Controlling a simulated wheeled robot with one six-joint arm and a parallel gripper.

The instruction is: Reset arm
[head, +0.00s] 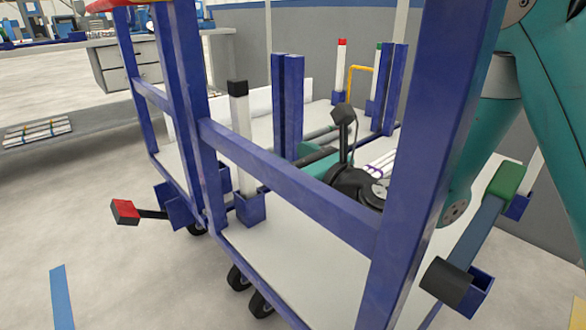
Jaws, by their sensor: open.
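My teal arm comes down at the right edge and passes behind the blue frame of a cart (290,195). What looks like my gripper (352,180), a black rounded body with a pale disc, is seen through the frame, over the white deck. The front rail and right post partly hide it. It is open, but its fingertips are hard to make out, and I see nothing held. A dark blocky knob on a stem (343,118) rises by it. I cannot tell whether that belongs to the gripper.
A black-capped white pipe (240,140) stands in a blue socket. A red-capped pipe (341,70) stands at the back. Blue posts (288,110) rise from the deck. Pale pipes (380,170) lie near the black body. The floor at lower left is mostly clear.

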